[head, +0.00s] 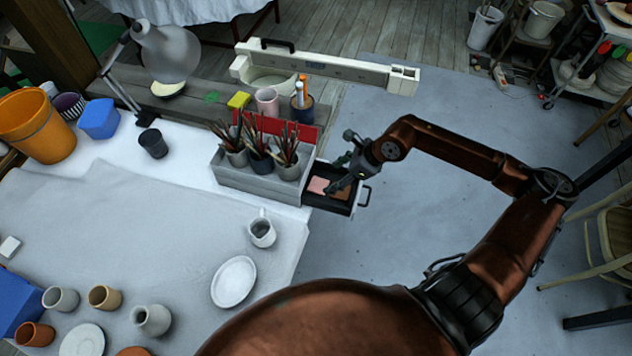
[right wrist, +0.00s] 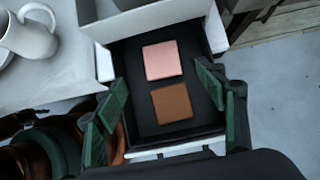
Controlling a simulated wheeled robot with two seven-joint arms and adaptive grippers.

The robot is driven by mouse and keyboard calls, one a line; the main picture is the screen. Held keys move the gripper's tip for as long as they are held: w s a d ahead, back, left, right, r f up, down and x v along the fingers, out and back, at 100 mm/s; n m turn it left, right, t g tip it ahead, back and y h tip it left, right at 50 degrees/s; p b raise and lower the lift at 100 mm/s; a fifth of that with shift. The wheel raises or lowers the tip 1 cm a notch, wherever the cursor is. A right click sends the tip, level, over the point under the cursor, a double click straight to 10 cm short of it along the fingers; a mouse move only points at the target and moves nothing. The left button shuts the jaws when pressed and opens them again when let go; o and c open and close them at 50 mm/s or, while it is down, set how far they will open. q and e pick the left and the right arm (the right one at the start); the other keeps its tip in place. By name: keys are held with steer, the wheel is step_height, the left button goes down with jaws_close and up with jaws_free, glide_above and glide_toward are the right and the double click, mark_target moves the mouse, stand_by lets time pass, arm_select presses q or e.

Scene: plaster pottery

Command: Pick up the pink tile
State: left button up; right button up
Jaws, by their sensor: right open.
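The pink tile (right wrist: 162,60) lies flat in an open black-lined drawer (right wrist: 142,123), towards the cabinet side. A brown tile (right wrist: 172,103) lies beside it, closer to the drawer front. In the head view the pink tile (head: 318,185) shows at the left of the drawer (head: 335,204), partly beside my gripper. My right gripper (head: 338,168) is over the drawer. In the right wrist view its green-padded fingers (right wrist: 168,105) are wide apart, with nothing between them but the drawer and tiles below. My left gripper is not in view.
The drawer comes out of a grey box (head: 265,187) bearing several brush pots and a red panel (head: 290,129). A white pitcher (head: 262,232) and white plate (head: 234,281) stand on the table nearby. Open floor (head: 430,220) lies right of the drawer.

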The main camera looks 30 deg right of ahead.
mark_target(320, 185)
steer(key=x, duration=0.2)
steer(key=b+x, duration=0.1)
steer(key=x, duration=0.4)
steer(key=shift+d+f+b, duration=0.2)
steer(key=shift+b, duration=0.15)
steer(key=shift+a+f, duration=0.1)
steer(key=shift+f, duration=0.05)
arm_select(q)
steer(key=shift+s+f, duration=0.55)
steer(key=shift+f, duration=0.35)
arm_select(e)
steer(key=shift+c, duration=0.3)
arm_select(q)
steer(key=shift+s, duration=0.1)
arm_select(e)
steer(key=c, duration=1.3)
